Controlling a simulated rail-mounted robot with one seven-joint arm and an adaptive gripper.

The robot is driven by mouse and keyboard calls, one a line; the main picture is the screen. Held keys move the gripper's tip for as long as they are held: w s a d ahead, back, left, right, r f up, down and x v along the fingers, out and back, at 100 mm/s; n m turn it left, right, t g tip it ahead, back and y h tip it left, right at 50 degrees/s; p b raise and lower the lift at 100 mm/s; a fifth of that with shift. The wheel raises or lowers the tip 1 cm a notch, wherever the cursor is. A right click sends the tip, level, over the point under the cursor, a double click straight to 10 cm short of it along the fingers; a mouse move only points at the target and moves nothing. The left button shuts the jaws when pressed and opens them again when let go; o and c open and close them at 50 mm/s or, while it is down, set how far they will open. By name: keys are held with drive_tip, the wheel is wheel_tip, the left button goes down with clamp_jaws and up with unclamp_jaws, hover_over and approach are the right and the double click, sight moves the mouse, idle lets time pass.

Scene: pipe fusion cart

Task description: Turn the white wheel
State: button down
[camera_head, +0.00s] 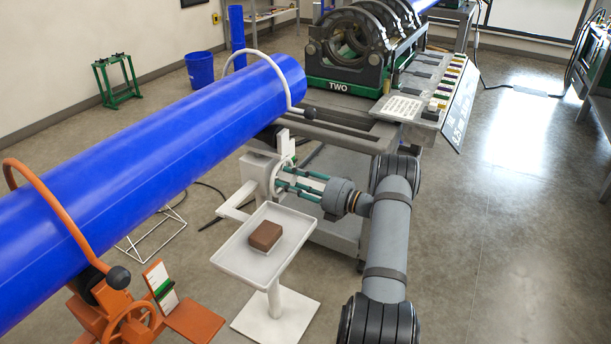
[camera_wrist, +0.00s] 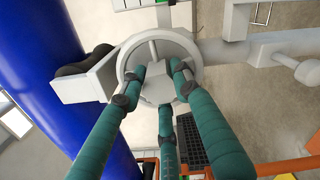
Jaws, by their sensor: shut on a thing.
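The white wheel (camera_head: 276,174) is mounted on a white stand beside the blue pipe (camera_head: 150,165). In the wrist view the wheel (camera_wrist: 158,39) is a round rim with spokes, seen nearly face on. My gripper (camera_head: 285,181) reaches it from the right in the head view. In the wrist view the teal fingers of my gripper (camera_wrist: 160,82) are closed in around the wheel's middle, with their tips against its inner parts. The exact contact behind the fingertips is hidden.
A white tray (camera_head: 232,257) with a brown block (camera_head: 266,236) stands just in front of the wheel. An orange stand with its own wheel (camera_head: 137,325) is at lower left. The fusion machine (camera_head: 350,50) is behind. The floor to the right is clear.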

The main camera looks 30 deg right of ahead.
drive_tip(key=shift+s+a+f, duration=0.15)
drive_tip(key=shift+f, duration=0.15)
drive_tip(key=c, duration=1.7)
unclamp_jaws()
drive_tip(key=shift+o, duration=0.7)
drive_tip(key=shift+r, duration=0.1)
drive_tip(key=shift+r, duration=0.1)
drive_tip(key=v, duration=1.2)
drive_tip(key=x, duration=1.2)
drive_tip(key=shift+d, duration=0.2)
drive_tip(key=shift+a, duration=0.1)
